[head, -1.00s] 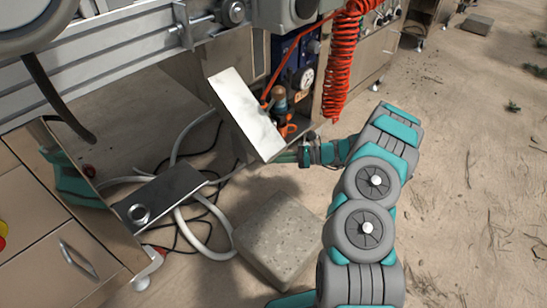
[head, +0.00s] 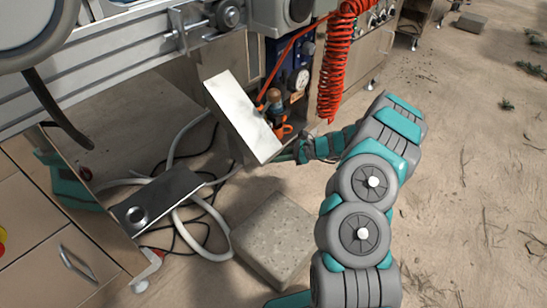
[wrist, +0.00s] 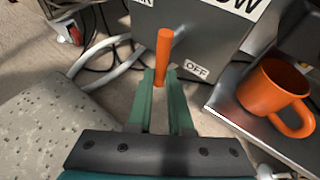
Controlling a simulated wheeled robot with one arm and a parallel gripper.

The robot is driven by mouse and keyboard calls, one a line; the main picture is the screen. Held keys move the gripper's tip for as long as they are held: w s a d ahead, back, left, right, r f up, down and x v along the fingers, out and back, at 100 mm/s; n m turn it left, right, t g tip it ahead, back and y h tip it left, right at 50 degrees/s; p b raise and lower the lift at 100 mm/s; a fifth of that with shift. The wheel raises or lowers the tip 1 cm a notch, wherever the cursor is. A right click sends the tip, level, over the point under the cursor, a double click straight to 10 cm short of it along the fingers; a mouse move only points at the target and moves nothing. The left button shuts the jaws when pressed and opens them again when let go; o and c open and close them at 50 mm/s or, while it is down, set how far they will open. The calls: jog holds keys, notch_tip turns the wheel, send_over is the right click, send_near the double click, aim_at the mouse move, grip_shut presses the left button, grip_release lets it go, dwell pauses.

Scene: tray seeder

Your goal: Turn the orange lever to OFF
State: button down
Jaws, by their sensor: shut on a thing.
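The orange lever (wrist: 164,48) stands up between the tips of my gripper (wrist: 166,80) in the wrist view. The two green fingers are shut on its lower part. In the head view my gripper (head: 288,154) reaches in from the right beside a tilted pale plate (head: 240,115). The lever cannot be made out there.
An orange mug (wrist: 268,92) stands on a metal shelf (wrist: 225,108) right of my gripper. A concrete slab (head: 272,240) lies on the ground below my arm. Pale hoses (head: 213,222) and black cables lie to its left. A red coiled hose (head: 334,75) hangs above my wrist.

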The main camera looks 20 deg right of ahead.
jog(key=c, duration=0.8)
grip_release()
jog(key=shift+c, duration=0.2)
jog(key=shift+d, duration=0.1)
jog(key=p+v, duration=0.1)
jog(key=v, duration=0.6)
jog(key=shift+d+r, duration=0.15)
jog(key=shift+d, duration=0.15)
jog(key=shift+s, duration=0.1)
